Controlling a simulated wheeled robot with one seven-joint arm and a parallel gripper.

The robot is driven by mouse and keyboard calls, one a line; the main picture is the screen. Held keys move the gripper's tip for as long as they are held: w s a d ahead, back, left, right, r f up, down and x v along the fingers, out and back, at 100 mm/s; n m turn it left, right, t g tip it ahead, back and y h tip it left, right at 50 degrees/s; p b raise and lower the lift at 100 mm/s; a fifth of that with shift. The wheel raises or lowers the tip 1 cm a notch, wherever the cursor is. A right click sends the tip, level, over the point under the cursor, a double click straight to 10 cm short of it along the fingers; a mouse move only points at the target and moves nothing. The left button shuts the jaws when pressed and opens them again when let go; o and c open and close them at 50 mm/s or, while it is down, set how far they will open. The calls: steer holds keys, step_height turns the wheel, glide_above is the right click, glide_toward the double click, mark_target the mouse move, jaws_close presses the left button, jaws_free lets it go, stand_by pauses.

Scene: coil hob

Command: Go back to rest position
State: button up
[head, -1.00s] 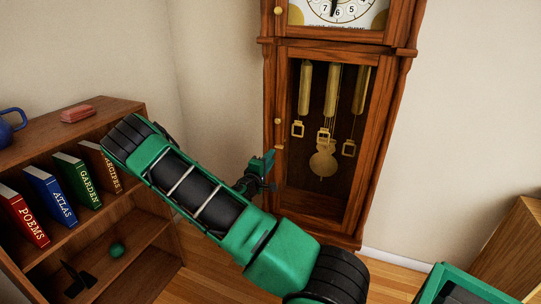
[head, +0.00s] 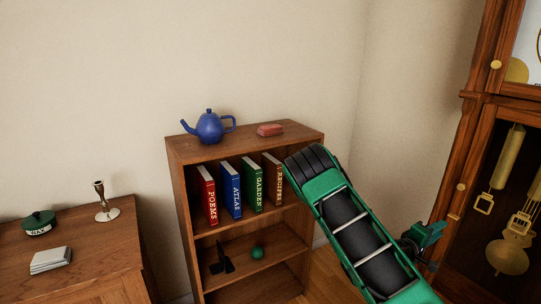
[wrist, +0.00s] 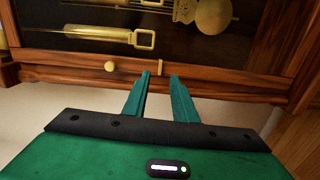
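My gripper (head: 432,232) shows at the right of the head view, beyond my green and black arm, in front of the grandfather clock. In the wrist view its two green fingers (wrist: 160,95) stand apart with nothing between them. The clock's wooden case (wrist: 220,74) lies beyond the fingertips there, with a brass weight and the pendulum disc (wrist: 213,15) behind the door. I cannot tell how near the fingertips are to the clock.
A bookcase (head: 176,152) left of my arm holds several upright books, a blue teapot (head: 210,127), a red block (head: 270,130) and a green ball (head: 257,252).

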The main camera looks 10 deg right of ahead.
steer(key=s+m+g+y, duration=0.6)
steer(key=s+m+g, duration=0.35)
steer(key=s, duration=0.75)
steer(key=s+a+r+t+y, duration=0.1)
steer(key=s+a+r+y, duration=0.4)
steer(key=a, duration=0.5)
steer(key=s+a+r+t+y, duration=0.2)
steer(key=s+a+r+y, duration=0.3)
steer(key=s+a, duration=0.4)
steer(key=shift+a+r+m+y, duration=0.4)
steer(key=shift+a+r, duration=0.25)
steer(key=shift+a, duration=0.55)
steer(key=shift+s, duration=0.1)
